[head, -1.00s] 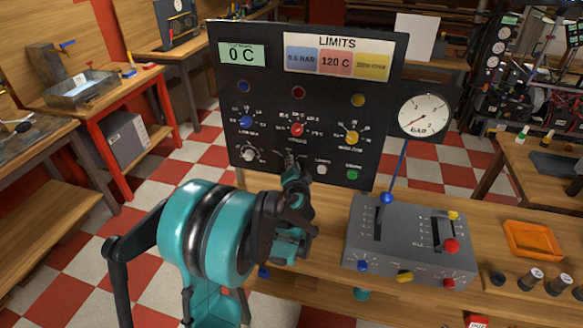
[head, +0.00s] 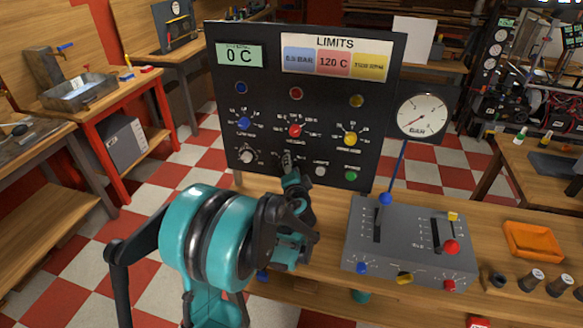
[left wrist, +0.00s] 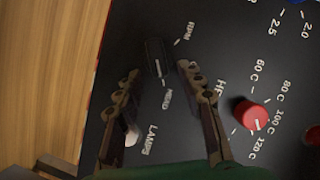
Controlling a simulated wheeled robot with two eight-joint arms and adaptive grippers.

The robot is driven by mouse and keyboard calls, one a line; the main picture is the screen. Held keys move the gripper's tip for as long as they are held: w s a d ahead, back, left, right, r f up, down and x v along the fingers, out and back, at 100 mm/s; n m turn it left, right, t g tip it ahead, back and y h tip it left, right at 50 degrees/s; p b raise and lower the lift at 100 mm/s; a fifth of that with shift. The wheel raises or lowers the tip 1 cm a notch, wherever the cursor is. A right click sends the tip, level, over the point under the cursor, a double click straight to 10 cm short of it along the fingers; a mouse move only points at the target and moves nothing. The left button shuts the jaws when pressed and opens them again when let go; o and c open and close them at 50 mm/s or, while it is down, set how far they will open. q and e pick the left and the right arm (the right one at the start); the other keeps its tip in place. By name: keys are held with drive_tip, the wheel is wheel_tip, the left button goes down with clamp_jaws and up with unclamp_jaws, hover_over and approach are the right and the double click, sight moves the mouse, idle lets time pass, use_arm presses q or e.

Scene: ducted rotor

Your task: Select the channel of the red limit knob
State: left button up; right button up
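The red knob (head: 295,130) is in the middle of the dark upright panel (head: 215,100), between a blue and a yellow knob. In the left wrist view the red knob (left wrist: 250,115) sits right of my fingers, with temperature marks around it. My left gripper (head: 287,160) (left wrist: 158,80) is open and empty before the panel's lower part, and hides the black knob in the head view. My right gripper is not in view.
The panel display (head: 239,54) reads 0 C. A white knob (head: 247,156), a pale button (head: 320,171) and a green button (head: 351,175) flank my gripper. A grey lever box (head: 410,245) and a gauge (head: 422,115) stand to the right.

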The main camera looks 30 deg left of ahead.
use_arm(q)
drive_tip(key=v, duration=1.2)
idle(0.3)
drive_tip(key=s+d+f+n+g+h, duration=0.2)
drive_tip(key=s+d, duration=0.4)
drive_tip(key=s, duration=0.3)
drive_tip(key=s+d+f+n+g+h, duration=0.3)
drive_tip(key=s+d+h, duration=0.3)
drive_tip(key=s, duration=0.4)
drive_tip(key=shift+s+d+n+g+h, duration=0.15)
drive_tip(key=shift+d+n+g+h, duration=0.2)
drive_tip(key=shift+g, duration=0.25)
drive_tip(key=shift+a+f, duration=0.1)
drive_tip(key=shift+a, duration=0.05)
